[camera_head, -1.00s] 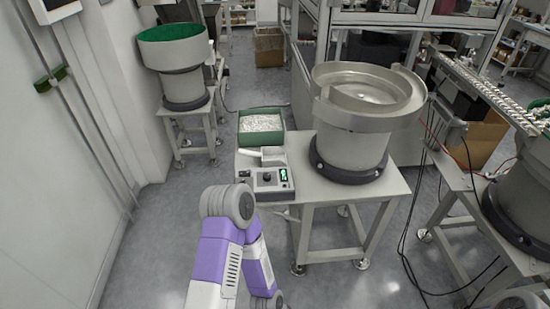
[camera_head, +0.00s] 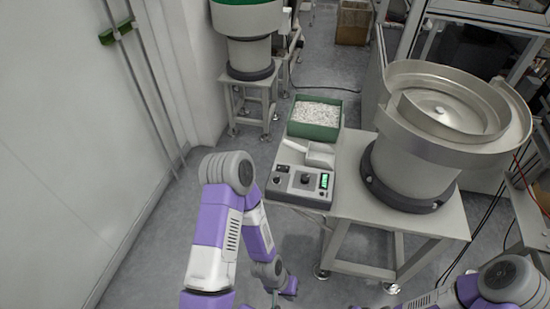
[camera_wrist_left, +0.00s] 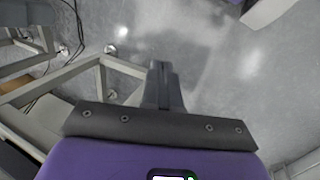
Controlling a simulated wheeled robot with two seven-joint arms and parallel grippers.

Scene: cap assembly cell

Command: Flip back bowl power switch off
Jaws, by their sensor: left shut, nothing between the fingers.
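A grey control box (camera_head: 302,186) with a dark knob, small switches and a lit green display (camera_head: 324,181) sits at the left end of a white table. A small dark switch (camera_head: 282,169) is at its upper left corner; its position is too small to read. A metal bowl feeder (camera_head: 440,110) stands on the same table. A second bowl feeder with a green interior (camera_head: 248,22) stands further back. My left gripper (camera_wrist_left: 160,70) is shut and empty, pointing at the floor in the left wrist view. In the head view my left arm is below and left of the box. My right gripper is out of view.
A green bin of small white parts (camera_head: 315,118) and a white scoop (camera_head: 318,155) are behind the box. Table legs (camera_wrist_left: 100,75) show left of my left gripper in the wrist view. A wall (camera_head: 70,130) runs along the left. Grey floor is clear between.

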